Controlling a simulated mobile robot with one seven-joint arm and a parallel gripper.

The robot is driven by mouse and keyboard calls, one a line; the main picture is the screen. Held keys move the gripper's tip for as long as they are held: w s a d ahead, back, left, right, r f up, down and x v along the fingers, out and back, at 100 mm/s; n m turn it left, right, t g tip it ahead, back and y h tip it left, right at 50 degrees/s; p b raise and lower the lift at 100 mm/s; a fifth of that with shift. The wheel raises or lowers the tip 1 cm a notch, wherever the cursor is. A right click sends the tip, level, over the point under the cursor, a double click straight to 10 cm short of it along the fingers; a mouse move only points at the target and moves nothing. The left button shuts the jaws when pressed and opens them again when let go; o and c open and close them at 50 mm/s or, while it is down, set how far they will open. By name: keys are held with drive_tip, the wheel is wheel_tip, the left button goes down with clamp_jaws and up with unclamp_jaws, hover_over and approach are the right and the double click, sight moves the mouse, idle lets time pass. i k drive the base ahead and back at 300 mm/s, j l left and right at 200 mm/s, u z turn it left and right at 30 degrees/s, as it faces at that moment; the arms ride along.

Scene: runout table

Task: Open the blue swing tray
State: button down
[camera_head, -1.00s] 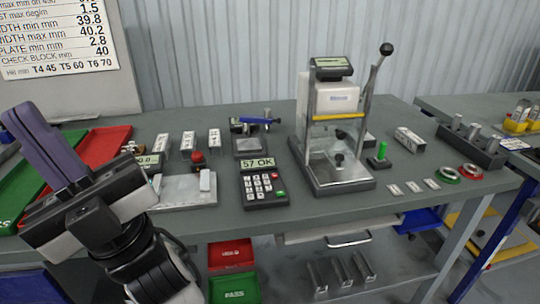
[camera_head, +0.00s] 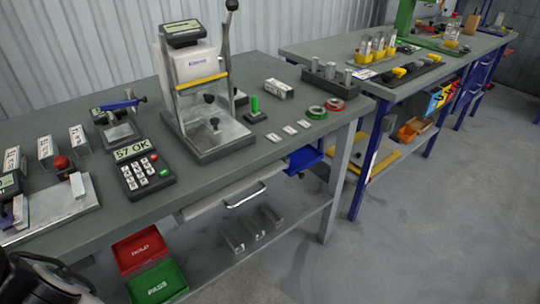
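The blue swing tray (camera_head: 304,160) hangs under the right end of the near workbench (camera_head: 230,165), beside its right front leg. Only part of it shows below the tabletop edge; the rest is hidden under the top, so I cannot tell how far it is swung out. My gripper is outside the picture. Only a dark part of my arm shows at the bottom left corner, far from the tray.
A drawer with a metal handle (camera_head: 245,195) sits under the bench, left of the tray. Red (camera_head: 140,250) and green (camera_head: 157,284) bins are below. A press (camera_head: 205,90) stands on top. A second bench (camera_head: 330,50) is behind right. The floor (camera_head: 430,220) at right is clear.

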sight(305, 157)
drive_tip(key=i+l+z, duration=0.1)
drive_tip(key=z, duration=0.25)
drive_tip(key=i+l+z, duration=0.1)
drive_tip(key=l+z, duration=0.3)
drive_tip(key=i+l+z, duration=0.1)
drive_tip(key=z, duration=0.25)
drive_tip(key=i+j, duration=0.05)
